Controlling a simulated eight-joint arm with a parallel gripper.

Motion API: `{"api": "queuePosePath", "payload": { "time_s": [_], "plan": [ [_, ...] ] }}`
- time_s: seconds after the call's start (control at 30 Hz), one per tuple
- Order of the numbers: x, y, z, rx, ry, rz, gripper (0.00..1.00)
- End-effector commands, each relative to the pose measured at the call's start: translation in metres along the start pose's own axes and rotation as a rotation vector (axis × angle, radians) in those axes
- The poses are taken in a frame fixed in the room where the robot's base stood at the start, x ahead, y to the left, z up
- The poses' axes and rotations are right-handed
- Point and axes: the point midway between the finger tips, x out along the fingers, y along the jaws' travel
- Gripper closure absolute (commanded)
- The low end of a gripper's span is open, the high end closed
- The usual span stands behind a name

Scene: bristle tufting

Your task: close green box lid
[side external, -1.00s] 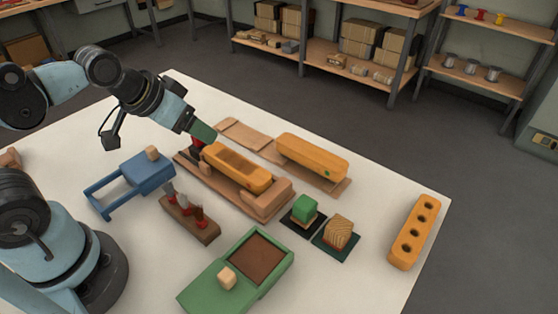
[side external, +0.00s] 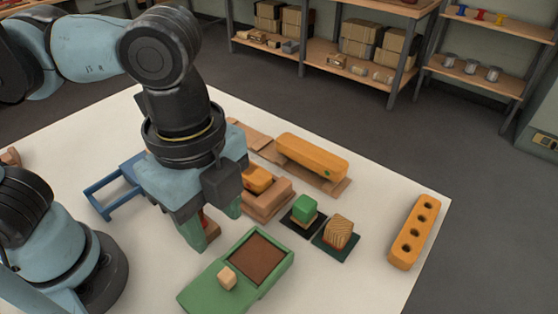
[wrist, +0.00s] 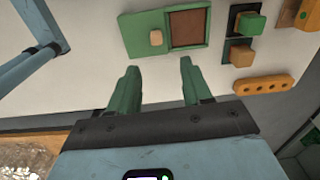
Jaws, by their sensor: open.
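The green box (side external: 284,268) lies on the white table at the front middle. Its green lid (side external: 207,284) with a beige block knob (side external: 227,278) is at the near left end. The brown inside of the box shows uncovered at the far right part. In the wrist view, the lid (wrist: 137,28) with its knob (wrist: 156,38) is left of the brown opening (wrist: 187,28). My gripper (side external: 213,226) is open and empty, pointing down beyond the box in the side view. In the wrist view its green fingers (wrist: 158,68) are spread below the knob, apart from it.
Two small blocks, one green (side external: 304,209) and one wooden (side external: 340,232), stand on dark pads behind the box. An orange bar with holes (side external: 415,232) lies at the right. A blue frame (side external: 108,194) stands left of my gripper.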

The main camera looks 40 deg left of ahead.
Motion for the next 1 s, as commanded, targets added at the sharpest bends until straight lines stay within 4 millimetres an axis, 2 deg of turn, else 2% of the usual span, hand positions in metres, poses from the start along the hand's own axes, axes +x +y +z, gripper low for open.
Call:
{"api": "queuePosePath", "payload": {
  "time_s": [0.13, 0.27, 1.0],
  "plan": [
    [0.001, 0.006, -0.004, 0.048, -0.015, 0.011, 0.51],
    [0.011, 0.006, -0.004, 0.047, -0.015, 0.011, 0.51],
    [0.102, 0.006, -0.003, 0.043, -0.012, 0.01, 0.51]
  ]
}}
